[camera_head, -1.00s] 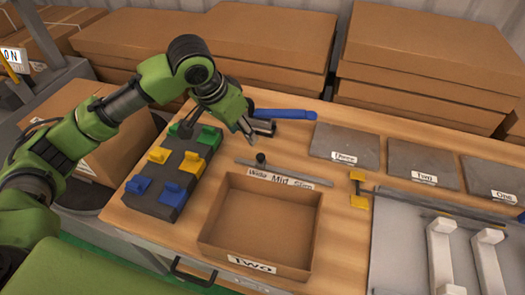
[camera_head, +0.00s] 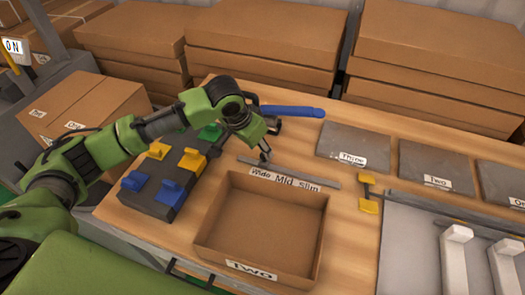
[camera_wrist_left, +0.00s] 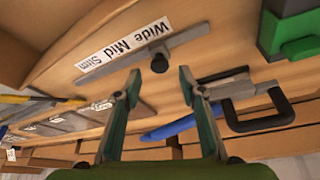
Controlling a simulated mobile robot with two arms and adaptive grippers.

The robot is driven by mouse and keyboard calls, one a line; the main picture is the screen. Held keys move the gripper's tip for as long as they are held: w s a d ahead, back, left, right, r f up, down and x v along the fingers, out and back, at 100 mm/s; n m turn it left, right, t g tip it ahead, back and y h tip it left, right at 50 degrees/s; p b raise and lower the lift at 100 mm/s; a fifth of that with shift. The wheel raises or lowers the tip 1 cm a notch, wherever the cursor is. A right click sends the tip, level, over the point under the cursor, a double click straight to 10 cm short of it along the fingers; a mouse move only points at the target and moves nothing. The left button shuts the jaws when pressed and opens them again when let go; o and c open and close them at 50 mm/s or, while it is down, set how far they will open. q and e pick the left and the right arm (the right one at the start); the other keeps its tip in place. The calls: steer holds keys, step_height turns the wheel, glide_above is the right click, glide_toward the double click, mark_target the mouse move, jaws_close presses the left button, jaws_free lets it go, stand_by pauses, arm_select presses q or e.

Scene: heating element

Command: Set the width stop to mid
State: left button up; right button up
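The width stop is a thin grey rail (camera_head: 310,179) behind the open box, with a label strip (camera_head: 285,180) reading Wide, Mid, Slim. In the left wrist view its black knob (camera_wrist_left: 159,58) sits on the rail (camera_wrist_left: 185,40) beside the word Wide on the label (camera_wrist_left: 122,47). My left gripper (camera_head: 264,153) is over the knob end of the rail and mostly hides the knob in the head view. In the left wrist view the gripper (camera_wrist_left: 160,82) is open, its fingertips apart with the knob lined up between them. My right gripper is not in view.
An open cardboard box (camera_head: 262,229) labelled Two stands in front of the rail. A dark block with coloured clips (camera_head: 158,192) is to the left. A blue-handled tool (camera_head: 290,111) lies behind. Grey plates (camera_head: 353,147) and a yellow bracket (camera_head: 368,206) are to the right.

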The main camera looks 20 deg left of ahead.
mark_target(262, 156)
arm_select(q)
steer(key=shift+x, duration=1.7)
jaws_close()
steer(key=d+p, duration=0.2)
steer(key=d, duration=0.1)
steer(key=d+p, duration=0.2)
steer(key=d, duration=0.2)
steer(key=shift+s+d+r, duration=0.15)
steer(key=shift+s, duration=0.05)
steer(key=shift+d, duration=0.2)
jaws_free()
